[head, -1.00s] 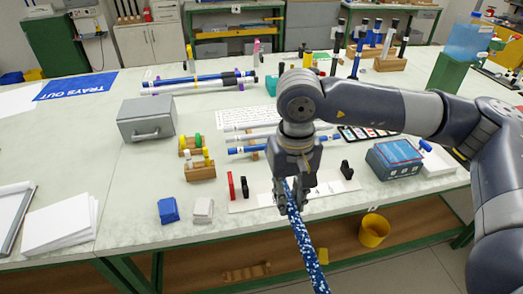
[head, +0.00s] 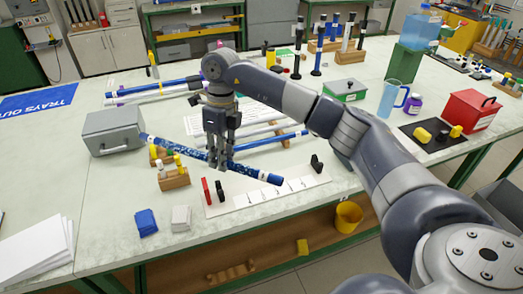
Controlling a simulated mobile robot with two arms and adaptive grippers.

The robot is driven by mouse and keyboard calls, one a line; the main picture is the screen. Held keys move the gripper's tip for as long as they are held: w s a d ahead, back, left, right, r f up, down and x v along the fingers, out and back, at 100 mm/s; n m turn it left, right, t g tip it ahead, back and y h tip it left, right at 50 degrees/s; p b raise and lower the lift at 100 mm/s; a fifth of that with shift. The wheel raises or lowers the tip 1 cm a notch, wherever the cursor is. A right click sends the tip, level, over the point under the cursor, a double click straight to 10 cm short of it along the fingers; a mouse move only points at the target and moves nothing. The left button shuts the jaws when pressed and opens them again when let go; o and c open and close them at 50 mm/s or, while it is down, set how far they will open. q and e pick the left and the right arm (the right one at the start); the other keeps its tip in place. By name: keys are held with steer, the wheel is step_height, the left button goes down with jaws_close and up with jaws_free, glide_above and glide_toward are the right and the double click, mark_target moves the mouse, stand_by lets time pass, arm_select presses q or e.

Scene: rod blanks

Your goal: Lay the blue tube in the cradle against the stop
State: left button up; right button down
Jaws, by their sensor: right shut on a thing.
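My right gripper (head: 218,164) points down and is shut on the speckled blue tube (head: 252,174). The tube lies crosswise, its left end near the grey box and its dark right end lower, in front of the white strip's back edge in the picture. The white base strip (head: 262,201) carries a red upright (head: 206,191) and a black upright (head: 220,190) at its left and a black block (head: 316,163) at its right; these look like the stop and cradle supports. The tube appears above them, apart. My left gripper is not in view.
A grey box (head: 113,134) is at the left. Other blue and white tubes lie behind the gripper. A blue block (head: 146,222) and a pale block (head: 181,218) sit near the front edge.

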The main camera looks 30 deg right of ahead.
steer(key=w+d+f+m+t+h+p, duration=0.15)
steer(key=d+f+m, duration=0.45)
steer(key=m, duration=0.8)
steer(key=w+d+f+m+t+h+p, duration=0.1)
steer(key=w+d+f+m+t, duration=0.15)
steer(key=d+m, duration=0.85)
steer(key=shift+s+a+f+m+b, duration=0.1)
steer(key=shift+a+f+m+b, duration=0.25)
steer(key=shift+f+b, duration=0.95)
steer(key=shift+s+a+f+m+b, duration=0.1)
steer(key=shift+a+f+m+b, duration=0.5)
steer(key=shift+f, duration=1.1)
steer(key=shift+s+a+f+m+b, duration=0.1)
steer(key=shift+a+f+m+b, duration=0.05)
steer(key=shift+f+b, duration=1.2)
steer(key=shift+f, duration=0.15)
steer(key=shift+w+a, duration=0.15)
steer(key=shift+a, duration=0.45)
steer(key=c, duration=1.4)
jaws_free()
steer(key=shift+o, duration=0.2)
steer(key=v, duration=1.2)
